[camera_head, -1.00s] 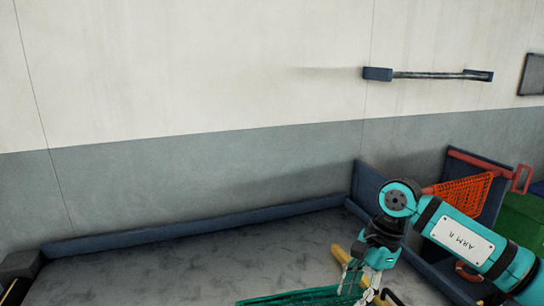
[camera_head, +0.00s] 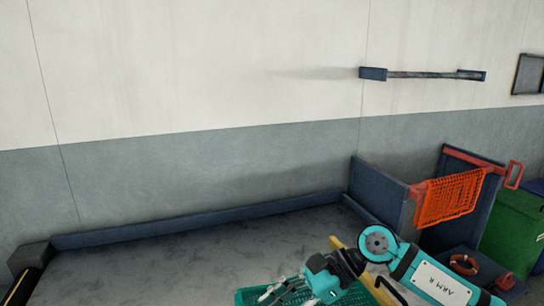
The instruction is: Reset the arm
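My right arm reaches in from the lower right, and its gripper (camera_head: 284,294) points left, low over the table. Its metal fingers look spread, with nothing seen held between them. A green net (camera_head: 246,297) lies under and beside these fingers at the bottom edge; I cannot tell whether they touch it. My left gripper is not in view.
The grey table (camera_head: 190,255) has bare room to the left, with a raised blue edge (camera_head: 200,222) along the wall. A yellow bar (camera_head: 374,287) lies behind my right arm. An orange net (camera_head: 450,198) hangs on a blue rack at right, near a green bin (camera_head: 513,235).

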